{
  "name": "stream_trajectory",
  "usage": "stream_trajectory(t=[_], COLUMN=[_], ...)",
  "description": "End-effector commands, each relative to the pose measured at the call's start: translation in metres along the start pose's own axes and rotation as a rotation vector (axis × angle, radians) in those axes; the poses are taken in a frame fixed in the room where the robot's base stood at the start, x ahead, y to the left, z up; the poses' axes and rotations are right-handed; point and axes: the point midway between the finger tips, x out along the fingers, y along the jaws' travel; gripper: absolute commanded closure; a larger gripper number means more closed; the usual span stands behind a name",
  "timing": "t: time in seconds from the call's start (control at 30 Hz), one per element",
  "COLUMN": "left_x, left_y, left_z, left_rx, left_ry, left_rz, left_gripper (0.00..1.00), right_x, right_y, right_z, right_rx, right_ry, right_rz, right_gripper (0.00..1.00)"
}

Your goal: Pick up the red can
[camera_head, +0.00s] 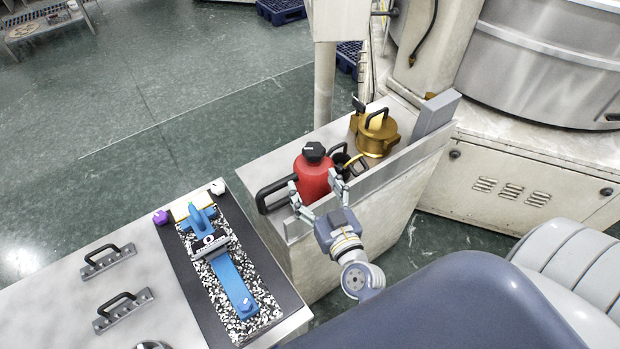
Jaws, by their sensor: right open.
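The red can (313,178) has a black cap and stands upright on the narrow metal stand (262,166) in the middle of the view. My right gripper (315,187) is open at the near side of the can. Its two fingers are spread, one toward the left side of the can and one toward the right. I cannot tell whether they touch it. The lower part of the can is partly hidden by the gripper and the stand's front edge. My left gripper is not in view.
A brass pot (376,137) with a black handle and a dark cup (342,160) stand close to the right of the can. A black handle (272,195) is at its left. A workbench (60,305) with a blue tool (233,283) lies at lower left.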

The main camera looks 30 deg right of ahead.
Motion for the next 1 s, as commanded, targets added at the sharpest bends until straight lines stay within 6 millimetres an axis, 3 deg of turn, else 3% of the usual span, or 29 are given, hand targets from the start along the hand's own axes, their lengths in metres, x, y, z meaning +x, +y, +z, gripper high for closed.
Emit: stream_trajectory(t=[0.2,0.5,0.77,1.0], left_x=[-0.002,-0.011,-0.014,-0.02], left_y=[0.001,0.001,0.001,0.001], left_z=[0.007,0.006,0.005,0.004], left_rx=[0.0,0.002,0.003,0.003], left_ry=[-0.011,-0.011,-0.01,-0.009], left_rz=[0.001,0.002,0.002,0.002], left_gripper=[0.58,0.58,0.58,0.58], right_x=[0.002,0.041,0.059,0.091], right_y=[0.027,0.034,0.036,0.042], right_z=[0.001,-0.001,0.0,0.001], right_rx=[0.0,-0.002,-0.002,-0.003], right_ry=[0.032,0.036,0.034,0.036], right_rz=[0.121,0.129,0.127,0.126], right_gripper=[0.28,0.28,0.28,0.28])
